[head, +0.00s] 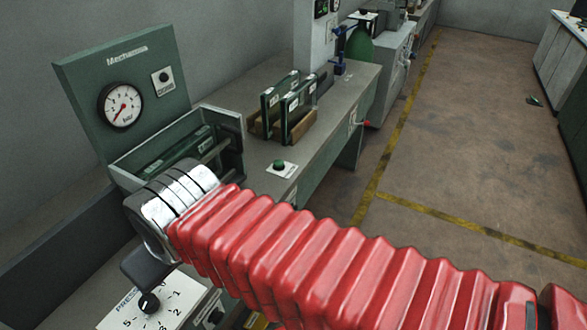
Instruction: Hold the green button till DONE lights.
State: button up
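The green button (280,164) sits on a small white plate on the grey bench, right of the machine and behind my arm. No hand or finger touches it. My gripper (147,264) shows only as a dark part below my silver wrist at lower left, over the machine's front. It is apart from the button, to its left and nearer to me. Its fingertips cannot be made out, so open or shut is unclear. A small dark round lamp or knob (165,77) with an unreadable label sits on the green upright panel (140,55). No lit DONE sign is visible.
A round bar gauge (121,106) is on the panel. Below it, an open-topped box (235,140) holds green frames. Two upright green frames (290,105) stand in a wooden rack behind the button. A pressure knob (150,303) is at lower left. The bench around the button is clear.

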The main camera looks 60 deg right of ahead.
aim_at(278, 164)
jog(key=z, duration=1.65)
